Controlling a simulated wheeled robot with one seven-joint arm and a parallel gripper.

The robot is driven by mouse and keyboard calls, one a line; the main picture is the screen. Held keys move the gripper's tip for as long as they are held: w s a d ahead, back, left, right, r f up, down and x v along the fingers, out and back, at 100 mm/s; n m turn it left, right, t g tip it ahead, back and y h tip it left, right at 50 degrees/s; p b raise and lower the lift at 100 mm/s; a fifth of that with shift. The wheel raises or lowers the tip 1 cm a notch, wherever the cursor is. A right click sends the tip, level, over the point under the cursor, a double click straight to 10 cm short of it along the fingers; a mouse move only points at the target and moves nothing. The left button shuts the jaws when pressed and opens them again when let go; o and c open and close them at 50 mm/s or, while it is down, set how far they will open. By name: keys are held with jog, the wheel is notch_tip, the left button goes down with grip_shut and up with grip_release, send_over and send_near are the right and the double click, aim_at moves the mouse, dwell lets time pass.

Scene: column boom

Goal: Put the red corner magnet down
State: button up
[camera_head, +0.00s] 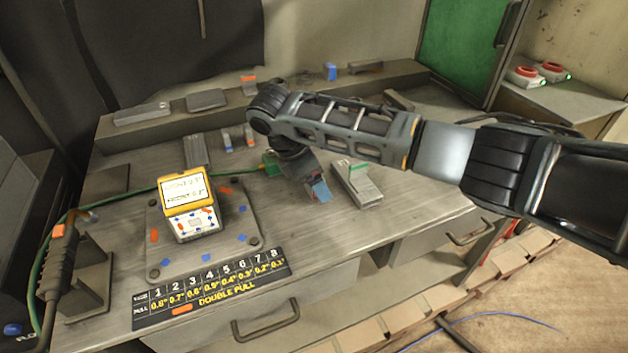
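My gripper (318,190) points down over the right-middle of the workbench, at the end of my arm that reaches in from the right. Small blue and reddish patches show at its tip; I cannot tell whether these are a held magnet or part of the gripper. Its fingers are too small and shadowed to read. No piece is clearly recognisable as the red corner magnet. A yellow-framed device (187,190) with a lit screen stands on a grey metal plate (240,245) left of my gripper. Small orange-red and blue pieces lie around it on the plate.
A grey block (357,187) with a green strip stands just right of my gripper. A numbered "DOUBLE PULL" strip (210,290) lies along the front edge. Blue and orange-tipped pieces (228,142) stand behind the plate. A welding-torch-like tool (58,258) is at left. Bench right of the block is clear.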

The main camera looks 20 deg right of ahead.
jog(key=c, duration=1.4)
